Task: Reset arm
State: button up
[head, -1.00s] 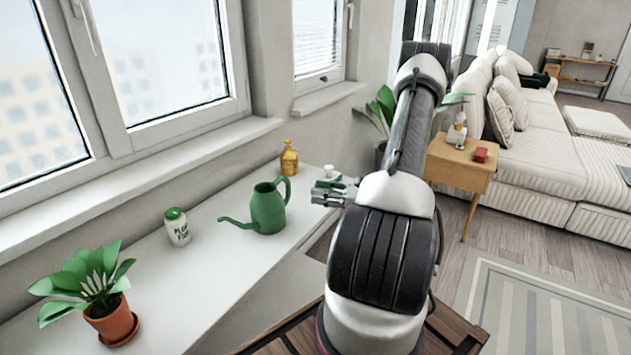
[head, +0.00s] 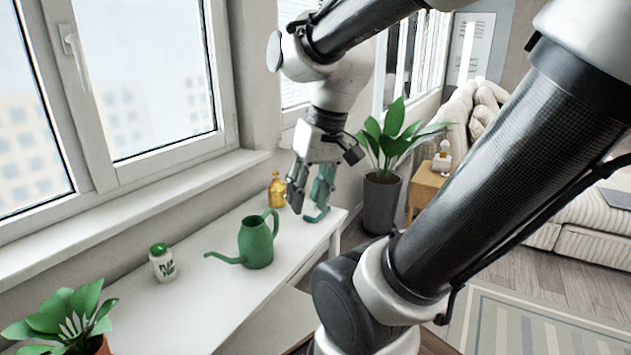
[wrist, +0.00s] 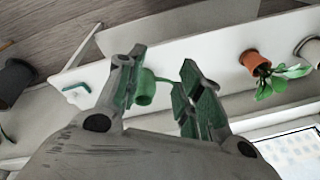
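My gripper (head: 308,203) hangs fingers-down over the far right end of the white shelf (head: 195,295) in the head view. In the wrist view its two fingers (wrist: 163,62) stand wide apart with nothing between them. The green watering can (head: 257,243) stands upright on the shelf, left of and nearer than my gripper. In the wrist view it shows beyond the fingers, partly hidden by the left one (wrist: 147,88). My arm crosses the right half of the head view.
An amber bottle (head: 277,190) stands just left of my gripper. A white jar with a green lid (head: 162,263) and a potted plant (head: 65,315) are nearer on the shelf. A small green bent item (wrist: 75,88) lies at the shelf's end. A dark floor planter (head: 382,203) stands beyond.

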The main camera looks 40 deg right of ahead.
jog(key=shift+s+d+r+n+t+h, duration=0.2)
jog(key=shift+d+r+n+t+h, duration=0.15)
jog(key=shift+r+n+t, duration=0.25)
jog(key=shift+s+d+r+n+t+h, duration=0.15)
jog(key=shift+d+r+n+t+h, duration=0.1)
jog(key=shift+r+n+t+h, duration=0.3)
jog(key=shift+r, duration=0.1)
dwell(0.4)
